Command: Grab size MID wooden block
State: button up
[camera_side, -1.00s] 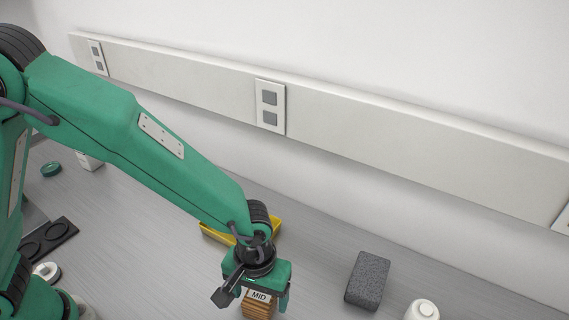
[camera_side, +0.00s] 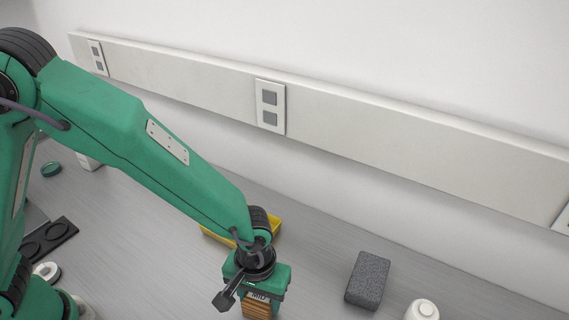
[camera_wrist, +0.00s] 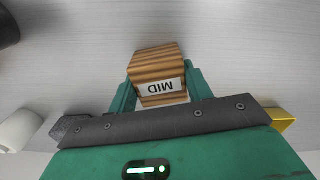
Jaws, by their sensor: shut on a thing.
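The wooden block (camera_side: 258,308) has brown stripes and a white MID label. It stands at the bottom of the side view, its lower part cut off by the picture edge. It also shows in the wrist view (camera_wrist: 158,55), with the label upside down. My green gripper (camera_side: 259,297) is over the block's top, its body covering part of the label in the side view. In the wrist view the two green fingers (camera_wrist: 158,85) are against both sides of the block, shut on it. Whether the block touches the table is unclear.
A yellow tray (camera_side: 212,235) sits behind my gripper. A dark grey speckled block (camera_side: 369,280) and a white round container (camera_side: 422,310) stand to the right. A black holder with round recesses (camera_side: 48,240) lies at the left. The wall with sockets (camera_side: 270,107) runs behind.

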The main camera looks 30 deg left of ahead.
aim_at(259, 298)
jog(key=shift+r, duration=0.2)
jog(key=shift+r, duration=0.5)
notch_tip(259, 298, up, 3)
jog(key=shift+s+r, duration=0.1)
jog(key=shift+s, duration=0.05)
jog(key=s+d+r, duration=0.3)
jog(key=s+r, duration=0.3)
jog(key=s, duration=0.5)
jog(key=shift+d+r, duration=0.15)
jog(key=shift+r, duration=0.1)
jog(key=shift+w, duration=0.2)
